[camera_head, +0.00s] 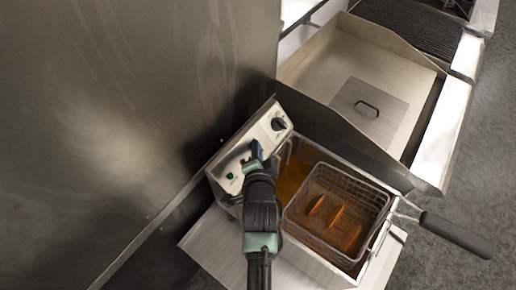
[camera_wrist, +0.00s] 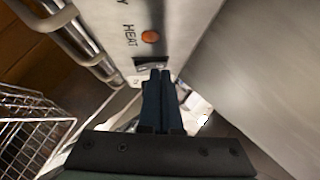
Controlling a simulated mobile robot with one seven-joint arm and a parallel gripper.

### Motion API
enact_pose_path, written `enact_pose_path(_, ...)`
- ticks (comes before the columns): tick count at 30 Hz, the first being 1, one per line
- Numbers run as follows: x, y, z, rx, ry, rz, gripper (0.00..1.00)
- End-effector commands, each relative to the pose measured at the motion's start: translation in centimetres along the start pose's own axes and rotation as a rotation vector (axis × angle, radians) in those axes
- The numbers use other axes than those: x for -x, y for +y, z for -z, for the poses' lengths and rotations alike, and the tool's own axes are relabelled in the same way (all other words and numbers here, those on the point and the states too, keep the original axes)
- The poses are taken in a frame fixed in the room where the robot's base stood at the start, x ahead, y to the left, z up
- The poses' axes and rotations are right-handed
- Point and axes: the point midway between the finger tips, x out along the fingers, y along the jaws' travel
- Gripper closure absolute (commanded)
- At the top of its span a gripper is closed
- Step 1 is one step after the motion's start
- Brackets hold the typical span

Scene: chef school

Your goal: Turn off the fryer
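The fryer (camera_head: 292,168) stands at the middle of the head view, with a light control panel (camera_head: 236,157) at its back left. The panel carries a black knob (camera_head: 279,124) and small dark green parts. In the wrist view the panel (camera_wrist: 193,22) shows the word HEAT, an orange round light (camera_wrist: 150,37) and a dark switch (camera_wrist: 141,67) below it. My gripper (camera_wrist: 160,73) is shut and empty, its two fingers side by side. Its tips overlap the lower edge of the switch; I cannot tell whether they touch it. In the head view my gripper (camera_head: 256,148) is over the panel.
A wire basket (camera_head: 375,203) holding several browned pieces sits in the fryer's oil, its black handle (camera_head: 456,235) sticking out right. A steel wall (camera_head: 140,100) stands left of the fryer. A metal tray unit (camera_head: 318,62) adjoins behind. Metal tubes (camera_wrist: 75,35) show left of the fingers.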

Motion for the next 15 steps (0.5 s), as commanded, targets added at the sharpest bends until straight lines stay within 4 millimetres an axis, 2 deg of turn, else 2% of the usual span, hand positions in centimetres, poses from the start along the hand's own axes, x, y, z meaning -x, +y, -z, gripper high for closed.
enact_pose_path(6,0.1,-0.2,-0.3,0.0,-0.007,0.001,1.0)
enact_pose_path(15,0.7,-1.3,0.4,0.001,-0.006,0.001,1.0)
